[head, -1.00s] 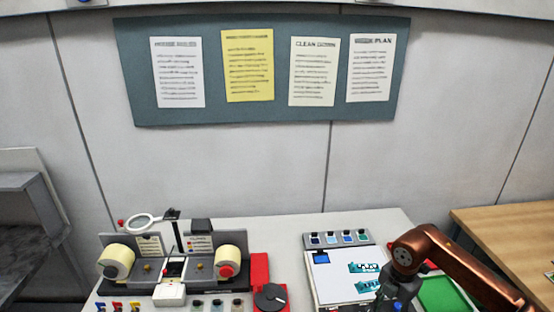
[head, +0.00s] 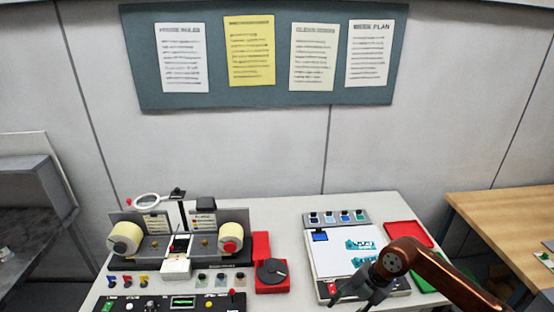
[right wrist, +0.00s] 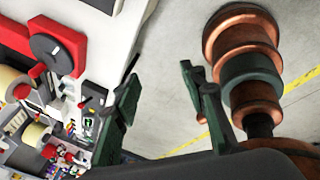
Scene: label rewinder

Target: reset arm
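My right arm comes in from the right in the head view. Its gripper (head: 352,292) is near the front edge of the white board with blue-green print (head: 335,258). In the right wrist view my right gripper (right wrist: 160,95) has its two dark green fingers spread apart, with only floor visible between them. The label rewinder (head: 180,245) stands at the left of the table, with a cream roll at each end. The rewinder also shows at the left of the right wrist view (right wrist: 35,130). My left gripper is not in view.
A red box with a black dial (head: 272,272) stands right of the rewinder. A control panel (head: 170,303) lies at the front. A red tray (head: 408,234) and a green tray (head: 428,284) are partly behind my right arm. A wooden table (head: 500,210) is at right.

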